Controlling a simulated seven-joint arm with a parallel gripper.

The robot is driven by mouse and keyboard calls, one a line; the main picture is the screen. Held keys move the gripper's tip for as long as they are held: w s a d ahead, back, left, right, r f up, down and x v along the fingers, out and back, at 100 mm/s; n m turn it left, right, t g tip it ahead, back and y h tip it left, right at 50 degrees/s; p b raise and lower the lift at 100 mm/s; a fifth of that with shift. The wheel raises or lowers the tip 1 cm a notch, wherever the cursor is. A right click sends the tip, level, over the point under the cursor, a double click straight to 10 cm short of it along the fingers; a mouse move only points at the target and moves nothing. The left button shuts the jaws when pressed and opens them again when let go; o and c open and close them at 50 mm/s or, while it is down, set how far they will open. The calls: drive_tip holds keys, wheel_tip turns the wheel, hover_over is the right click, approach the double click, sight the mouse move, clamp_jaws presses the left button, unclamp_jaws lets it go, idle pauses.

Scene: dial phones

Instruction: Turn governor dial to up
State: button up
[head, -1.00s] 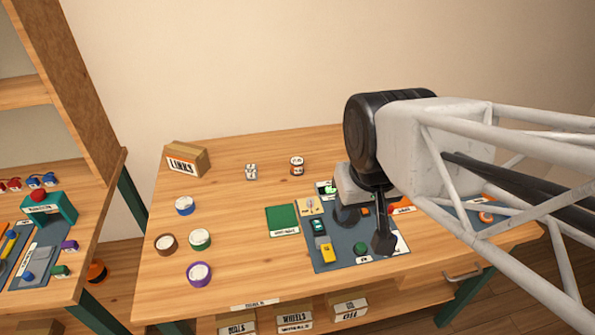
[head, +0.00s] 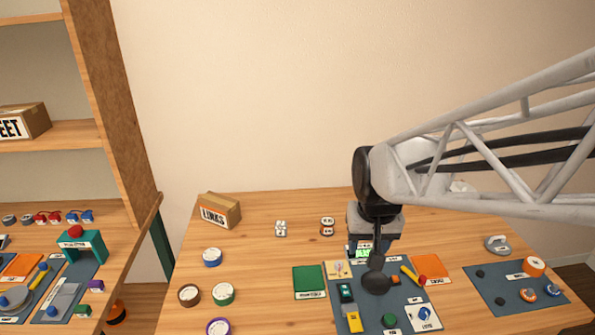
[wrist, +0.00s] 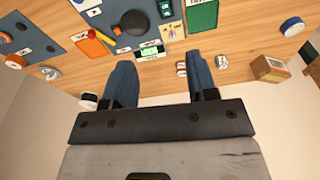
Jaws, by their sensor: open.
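I cannot read which dial is the governor. A blue dial (head: 424,313) on a white plate sits at the front right of the middle blue-grey mat (head: 403,298). A small knob on a tan plate (head: 338,269) stands at that mat's back left. A black round part (head: 376,283) is on the mat between them; it also shows in the wrist view (wrist: 134,22). My gripper (wrist: 160,68) is open and empty, its two fingers apart, above the table behind the mat, near the green-lit display (wrist: 152,50). In the head view my arm hides much of it.
A yellow-handled tool (head: 410,275) and an orange plate (head: 432,268) lie right of the black part. A right mat (head: 500,285) holds orange and blue dials. A green plate (head: 309,281) lies left. A LINKS box (head: 219,211) and several round tins stand on the left.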

drive_tip(key=w+f, duration=0.8)
drive_tip(key=w, duration=0.3)
drive_tip(key=m+g, duration=0.2)
hover_over(339, 263)
wheel_tip(339, 263, down, 10)
drive_tip(key=shift+w+r, duration=0.1)
drive_tip(key=shift+f, duration=3.95)
drive_tip(key=shift+c, duration=0.5)
drive_tip(key=c, duration=0.8)
drive_tip(key=shift+n, duration=0.3)
drive_tip(key=shift+c, duration=0.2)
